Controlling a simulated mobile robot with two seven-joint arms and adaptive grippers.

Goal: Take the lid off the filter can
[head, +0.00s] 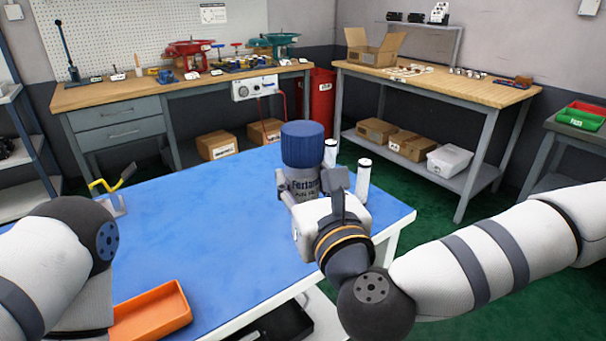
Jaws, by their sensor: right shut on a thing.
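The filter can stands on the blue-topped table (200,220) near its right end. It has a grey labelled body (303,182) and a ribbed blue lid (303,146), which sits on top of the body. My right gripper (312,190) reaches in from the front right and is shut on the grey body, below the lid. The gripper and wrist hide the lower part of the can. My left arm shows at the left edge, but its gripper is out of view.
Two white cylinders (363,182) (330,154) stand close to the right of the can. An orange tray (152,314) lies at the front left. A small stand with a yellow part (113,184) is at the table's left. The table's middle is clear.

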